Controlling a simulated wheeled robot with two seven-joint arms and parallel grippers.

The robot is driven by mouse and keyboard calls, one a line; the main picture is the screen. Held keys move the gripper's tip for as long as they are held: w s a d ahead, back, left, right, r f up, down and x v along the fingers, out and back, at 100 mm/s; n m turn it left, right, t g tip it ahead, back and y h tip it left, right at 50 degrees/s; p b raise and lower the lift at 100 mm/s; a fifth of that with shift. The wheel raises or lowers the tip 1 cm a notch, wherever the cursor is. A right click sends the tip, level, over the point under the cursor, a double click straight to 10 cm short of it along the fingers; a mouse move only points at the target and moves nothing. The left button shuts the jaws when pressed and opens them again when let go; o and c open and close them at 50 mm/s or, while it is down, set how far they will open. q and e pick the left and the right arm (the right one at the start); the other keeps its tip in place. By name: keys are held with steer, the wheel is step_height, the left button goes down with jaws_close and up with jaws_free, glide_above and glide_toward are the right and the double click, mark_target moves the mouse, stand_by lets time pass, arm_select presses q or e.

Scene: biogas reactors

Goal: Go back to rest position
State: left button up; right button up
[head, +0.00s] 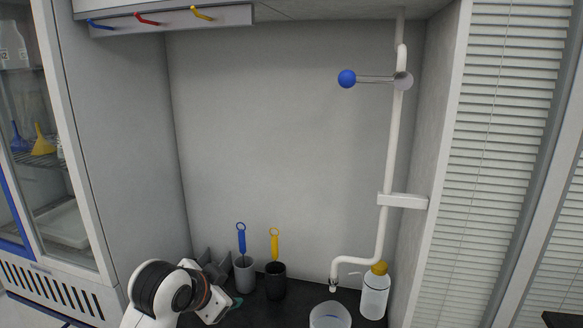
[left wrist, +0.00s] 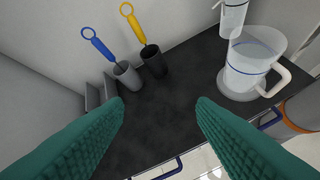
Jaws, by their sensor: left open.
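My left gripper (left wrist: 160,102) is open in the left wrist view. Its two teal fingers are wide apart, with only bare black worktop (left wrist: 152,110) seen between them. In the head view my left arm (head: 170,293) comes in at the lower left, over the front of the worktop. Only a small teal part of the gripper (head: 236,302) shows there, left of and in front of the two cups. My right gripper is in neither view.
A grey cup (head: 245,276) with a blue-handled brush and a black cup (head: 275,283) with a yellow-handled one stand at the back. A clear jug (head: 330,315) and a yellow-capped bottle (head: 374,295) stand right, by a white pipe (head: 384,230). A glass cabinet (head: 50,180) is left.

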arm_select(q)
steer(key=s+a+f+n+g+y, duration=0.1)
steer(key=s+a+f+n+g, duration=0.25)
steer(key=s+f, duration=1.25)
steer(key=s+a+f+n+g+y, duration=0.1)
steer(key=s+a+f+n, duration=0.15)
steer(key=s, duration=0.45)
steer(key=s+a+f+n+g+y, duration=0.1)
steer(key=s+f, duration=0.3)
steer(key=s, duration=0.4)
step_height(320, 180, down, 24)
steer(key=s+a+f+g, duration=0.2)
steer(key=s+a+f, duration=0.1)
steer(key=s+f, duration=1.4)
steer(key=shift+f, duration=0.7)
steer(key=shift+a, duration=0.1)
